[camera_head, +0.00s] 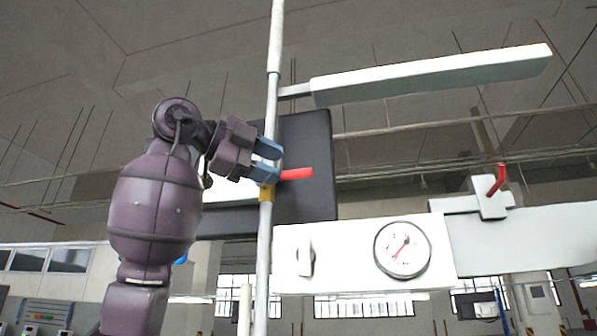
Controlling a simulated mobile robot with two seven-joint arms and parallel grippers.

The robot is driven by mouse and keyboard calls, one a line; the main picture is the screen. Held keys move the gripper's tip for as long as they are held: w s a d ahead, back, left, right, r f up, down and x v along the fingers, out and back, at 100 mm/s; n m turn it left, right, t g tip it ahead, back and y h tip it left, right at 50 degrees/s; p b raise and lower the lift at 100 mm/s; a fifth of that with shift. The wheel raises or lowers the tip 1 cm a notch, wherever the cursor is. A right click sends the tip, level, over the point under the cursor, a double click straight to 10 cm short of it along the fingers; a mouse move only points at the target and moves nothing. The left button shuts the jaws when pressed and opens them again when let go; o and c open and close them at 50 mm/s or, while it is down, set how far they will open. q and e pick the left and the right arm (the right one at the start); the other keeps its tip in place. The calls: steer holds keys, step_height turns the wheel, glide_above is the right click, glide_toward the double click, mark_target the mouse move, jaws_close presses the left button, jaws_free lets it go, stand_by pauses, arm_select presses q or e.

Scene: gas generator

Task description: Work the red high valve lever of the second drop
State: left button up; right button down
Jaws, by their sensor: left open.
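A red lever (296,174) sticks out to the right from a brass valve body (267,193) on a thin vertical white pipe (264,250). My left gripper (267,161) comes in from the left, with its blue-grey fingers open at the pipe, right beside the lever's base. The fingers overlap the pipe in the picture, and I cannot tell whether they touch the lever. A second red lever (497,179) stands tilted on a white fitting at the right. My right gripper does not show.
A dark panel (310,140) stands behind the pipe. A white panel with a round gauge (402,249) and a white knob (306,256) lies below right. A long white bar (430,76) juts out at the upper right. Open air lies left of my arm.

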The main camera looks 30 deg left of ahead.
mark_target(291, 171)
arm_select(q)
steer(key=x, duration=0.4)
steer(key=shift+w+d+p, duration=0.1)
steer(key=shift+p, duration=0.25)
steer(key=shift+x, duration=0.85)
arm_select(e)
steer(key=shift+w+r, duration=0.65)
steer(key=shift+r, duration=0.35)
arm_select(q)
jaws_close()
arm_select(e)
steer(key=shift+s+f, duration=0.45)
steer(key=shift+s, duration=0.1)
